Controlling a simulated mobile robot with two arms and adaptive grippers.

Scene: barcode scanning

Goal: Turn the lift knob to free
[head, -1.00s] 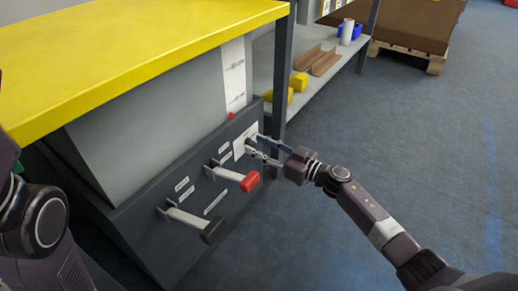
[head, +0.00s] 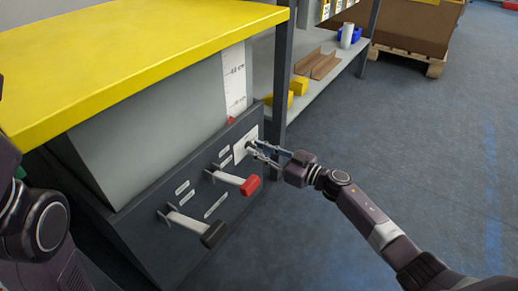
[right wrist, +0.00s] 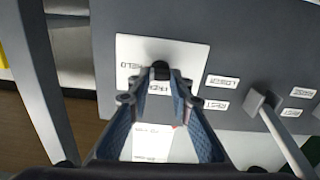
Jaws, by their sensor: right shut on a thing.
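The lift knob (right wrist: 160,70) is small and black. It sits on a white plate (right wrist: 190,52) with dark lettering, fixed to a dark grey panel. My right gripper (right wrist: 160,84) has its two fingertips closed around the knob, one on each side. In the head view my right gripper (head: 256,147) reaches the white plate (head: 241,147) from the right, and its fingers hide the knob. The plate's lettering is partly covered and hard to read. My left arm shows at the left edge, but its gripper is out of view.
Below the plate, a red-ended lever (head: 250,185) and a black-ended lever (head: 214,234) stick out of the panel (head: 150,240). A yellow tabletop (head: 130,60) overhangs above, with a measuring strip (head: 234,80) beneath it. A shelf post (head: 281,90) stands close behind. The floor at right is clear.

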